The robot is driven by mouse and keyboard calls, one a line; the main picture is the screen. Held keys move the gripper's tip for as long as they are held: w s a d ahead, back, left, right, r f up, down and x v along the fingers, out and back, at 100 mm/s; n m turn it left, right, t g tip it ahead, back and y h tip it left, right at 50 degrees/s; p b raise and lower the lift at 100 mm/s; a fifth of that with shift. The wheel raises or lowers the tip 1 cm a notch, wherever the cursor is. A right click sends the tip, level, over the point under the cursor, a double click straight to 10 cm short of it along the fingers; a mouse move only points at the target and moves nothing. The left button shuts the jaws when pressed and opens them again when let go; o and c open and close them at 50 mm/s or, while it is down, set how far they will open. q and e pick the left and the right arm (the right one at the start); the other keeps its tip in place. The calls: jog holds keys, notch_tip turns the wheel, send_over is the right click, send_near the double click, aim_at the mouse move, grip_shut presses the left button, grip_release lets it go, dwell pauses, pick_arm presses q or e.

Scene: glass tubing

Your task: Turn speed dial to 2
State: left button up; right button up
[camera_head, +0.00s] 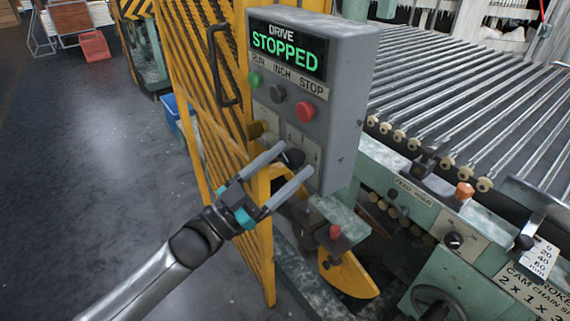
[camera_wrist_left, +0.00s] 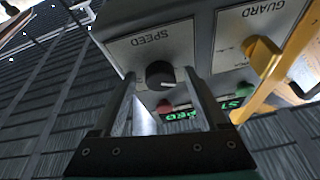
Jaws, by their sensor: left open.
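The speed dial (camera_head: 293,157) is a black round knob low on the front of the grey control box (camera_head: 352,75). In the left wrist view the dial (camera_wrist_left: 160,74) sits on a pale plate marked SPEED (camera_wrist_left: 149,43), seen upside down. Its scale numbers and setting are not readable. My left gripper (camera_head: 298,160) is open, with one finger on each side of the dial; it also shows in the left wrist view (camera_wrist_left: 159,84). I cannot tell whether the fingers touch the knob. My right gripper is not in view.
A yellow guard switch (camera_wrist_left: 262,57) is beside the dial plate. A yellow mesh fence (camera_head: 190,75) stands left; a roller conveyor (camera_head: 470,90) lies right.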

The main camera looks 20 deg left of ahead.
pick_arm(q)
grip_shut()
dwell(0.5)
jog(key=shift+m, duration=0.5)
jog(key=m+g+h, duration=0.1)
jog(key=m, duration=0.1)
jog(key=m+g, duration=0.1)
jog(key=m, duration=0.2)
jog(key=m+g+h, duration=0.1)
jog(key=m, duration=0.1)
jog(key=shift+w+a+m+h, duration=0.1)
jog(key=shift+a+m+h, duration=0.05)
jog(key=shift+m+h, duration=0.2)
jog(key=m+g, duration=0.1)
jog(key=m, duration=0.2)
jog(key=m+g+p, duration=0.1)
jog(key=m+g, duration=0.1)
jog(key=m, duration=0.2)
jog(key=shift+r+h, duration=0.1)
jog(key=shift+h, duration=0.25)
jog(key=shift+m+g, duration=0.3)
jog(key=shift+m, duration=0.05)
grip_release()
